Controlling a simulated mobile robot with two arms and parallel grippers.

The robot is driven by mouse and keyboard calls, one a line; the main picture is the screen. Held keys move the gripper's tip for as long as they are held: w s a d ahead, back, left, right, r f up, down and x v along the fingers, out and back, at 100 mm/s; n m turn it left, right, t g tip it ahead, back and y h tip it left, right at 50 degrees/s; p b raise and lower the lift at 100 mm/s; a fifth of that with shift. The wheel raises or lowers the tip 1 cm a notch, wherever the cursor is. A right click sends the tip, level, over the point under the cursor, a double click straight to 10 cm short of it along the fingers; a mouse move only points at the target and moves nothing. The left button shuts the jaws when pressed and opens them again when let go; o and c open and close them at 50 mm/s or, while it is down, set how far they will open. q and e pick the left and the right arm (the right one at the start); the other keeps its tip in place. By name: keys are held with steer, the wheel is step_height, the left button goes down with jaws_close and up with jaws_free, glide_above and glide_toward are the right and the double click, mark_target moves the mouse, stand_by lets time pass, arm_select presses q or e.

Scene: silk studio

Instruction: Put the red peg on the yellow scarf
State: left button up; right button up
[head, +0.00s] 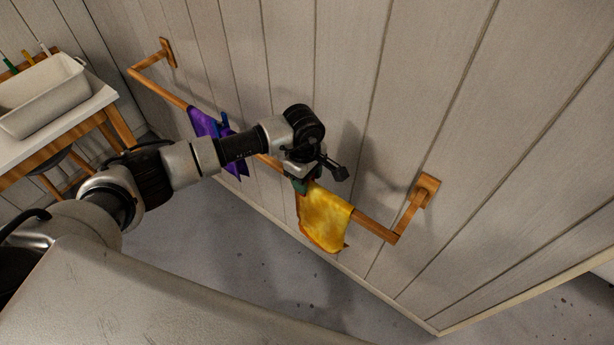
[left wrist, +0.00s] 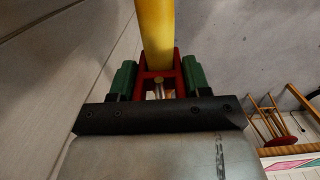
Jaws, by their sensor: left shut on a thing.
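The yellow scarf (head: 325,216) hangs folded over the wooden rail on the wall. My left gripper (head: 301,184) is at the scarf's upper left edge, by the rail. In the left wrist view its green fingers are shut on the red peg (left wrist: 158,84), one finger on each side. The yellow scarf (left wrist: 155,30) shows as a narrow strip straight beyond the peg and meets its far end. I cannot tell whether the peg's jaws are around the cloth or only against it. The peg is hidden in the head view. My right gripper is in neither view.
The wooden rail (head: 374,228) runs along the plank wall on end brackets. A purple scarf (head: 203,124) with a blue peg (head: 225,122) hangs farther left on it. A table (head: 60,142) with a white basin (head: 45,94) stands at far left. The floor below is clear.

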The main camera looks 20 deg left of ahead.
arm_select(q)
steer(key=shift+f+b, duration=0.3)
steer(key=shift+b, duration=0.15)
stand_by(0.4)
steer(key=o, duration=1)
steer(key=shift+c, duration=0.2)
steer(key=r, duration=0.3)
steer(key=r+b, duration=0.1)
steer(key=r, duration=0.3)
steer(key=r+b, duration=0.1)
steer(key=r, duration=0.2)
steer(key=shift+w+a+r, duration=0.15)
steer(key=shift+a+r, duration=0.2)
steer(key=shift+r, duration=0.05)
